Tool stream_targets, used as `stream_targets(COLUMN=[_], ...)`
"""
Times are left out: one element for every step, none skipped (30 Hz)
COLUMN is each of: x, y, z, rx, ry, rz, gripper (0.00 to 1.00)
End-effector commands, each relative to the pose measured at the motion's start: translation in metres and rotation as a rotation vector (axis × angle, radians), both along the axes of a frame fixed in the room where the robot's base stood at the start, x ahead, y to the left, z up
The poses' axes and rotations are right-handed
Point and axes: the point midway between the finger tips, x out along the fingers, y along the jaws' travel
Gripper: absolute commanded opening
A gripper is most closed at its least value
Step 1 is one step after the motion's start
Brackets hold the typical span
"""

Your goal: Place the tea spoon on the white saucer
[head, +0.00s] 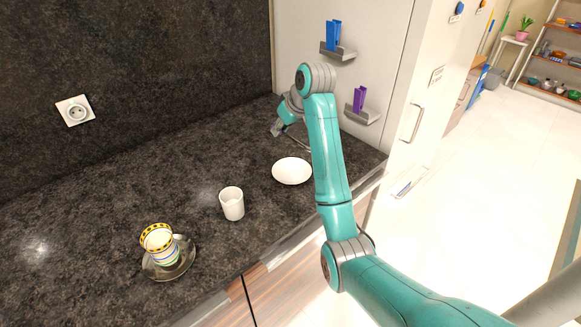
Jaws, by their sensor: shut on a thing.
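The white saucer (291,172) lies on the dark stone counter, near its right end, and looks empty. My gripper (278,130) is behind the saucer and a little to its left, close over the counter, partly hidden by my own arm. It is shut on a thin metallic thing that looks like the tea spoon (299,144), which slants down to the right, apart from the saucer. The spoon is small in this view, and its far end is hard to make out beside my arm.
A white cup (232,204) stands left of the saucer. A patterned cup (159,244) sits on a glass saucer (184,262) at front left. A cabinet side with two small shelves (339,52) bounds the counter at right. Bare counter lies left of my gripper.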

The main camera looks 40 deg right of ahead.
Motion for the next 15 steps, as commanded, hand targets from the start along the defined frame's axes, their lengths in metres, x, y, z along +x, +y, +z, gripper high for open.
stream_targets(x=[-0.003,-0.005,-0.006,-0.006,-0.006,-0.006,-0.006,-0.006,-0.006,-0.006,-0.006,-0.006,-0.006,-0.006,-0.005], y=[0.001,0.002,0.002,0.003,0.003,0.003,0.003,0.003,0.003,0.003,0.003,0.003,0.003,0.003,0.003], z=[0.000,-0.002,-0.006,-0.010,-0.015,-0.023,-0.028,-0.033,-0.040,-0.045,-0.049,-0.053,-0.055,-0.057,-0.059], rx=[-0.002,-0.002,-0.002,-0.002,-0.002,-0.002,-0.002,-0.002,-0.001,-0.002,-0.002,-0.002,-0.003,-0.003,-0.004], ry=[-0.012,-0.016,-0.020,-0.022,-0.023,-0.021,-0.022,-0.022,-0.021,-0.022,-0.022,-0.022,-0.023,-0.023,-0.024], rz=[0.007,0.010,0.014,0.016,0.018,0.018,0.018,0.018,0.017,0.016,0.016,0.016,0.017,0.017,0.017], gripper=[0.00,0.00,0.00,0.00,0.00,0.00,0.00,0.00,0.00,0.00,0.00,0.00,0.00,0.00,0.00])
